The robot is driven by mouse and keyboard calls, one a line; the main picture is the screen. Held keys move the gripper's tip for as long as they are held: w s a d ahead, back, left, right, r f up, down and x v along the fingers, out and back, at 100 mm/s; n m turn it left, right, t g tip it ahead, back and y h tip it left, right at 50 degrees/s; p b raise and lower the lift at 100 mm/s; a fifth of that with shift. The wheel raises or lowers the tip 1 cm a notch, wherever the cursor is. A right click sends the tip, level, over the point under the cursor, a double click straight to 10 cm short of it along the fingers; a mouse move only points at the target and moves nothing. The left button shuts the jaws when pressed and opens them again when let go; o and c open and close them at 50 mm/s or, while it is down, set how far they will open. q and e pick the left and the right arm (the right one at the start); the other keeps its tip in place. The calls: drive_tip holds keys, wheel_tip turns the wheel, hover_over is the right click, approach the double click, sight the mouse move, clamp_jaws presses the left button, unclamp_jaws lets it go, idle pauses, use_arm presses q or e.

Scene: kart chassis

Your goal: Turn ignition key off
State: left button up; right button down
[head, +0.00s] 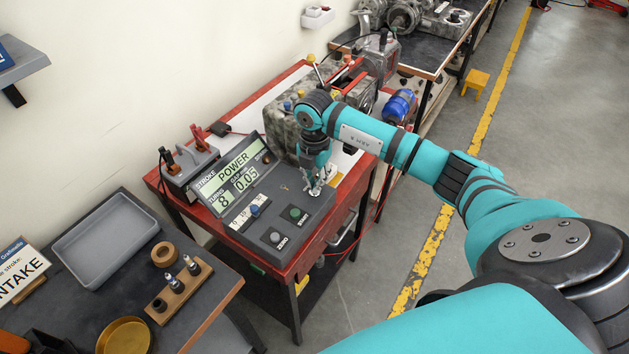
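The grey control console (262,213) stands on the red-edged table and shows "POWER" and "0.05" on its displays. My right gripper (317,189) points down at the right end of the console's sloped face. Its fingers are too small to tell whether they are open or shut, or whether they touch anything. I cannot clearly make out the ignition key; the gripper may hide it. A small brass-coloured detail (284,187) shows on the console left of the gripper, too small to identify. My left gripper is not in view.
A grey tray (105,240) lies on the left table. A blue cylinder (400,106) is near my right forearm.

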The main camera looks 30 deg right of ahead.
drive_tip(key=n+b, duration=0.3)
drive_tip(key=n, duration=0.2)
drive_tip(key=shift+f, duration=0.1)
drive_tip(key=n+b, duration=0.4)
drive_tip(key=n, duration=0.1)
drive_tip(key=shift+n, duration=0.4)
drive_tip(key=n+b, duration=0.2)
drive_tip(key=n, duration=0.1)
drive_tip(key=shift+n, duration=0.4)
drive_tip(key=shift+n+b, duration=0.4)
drive_tip(key=shift+n, duration=0.4)
drive_tip(key=shift+r, duration=0.2)
drive_tip(key=c, duration=1.5)
unclamp_jaws()
drive_tip(key=shift+c, duration=0.2)
wheel_tip(320, 180, up, 12)
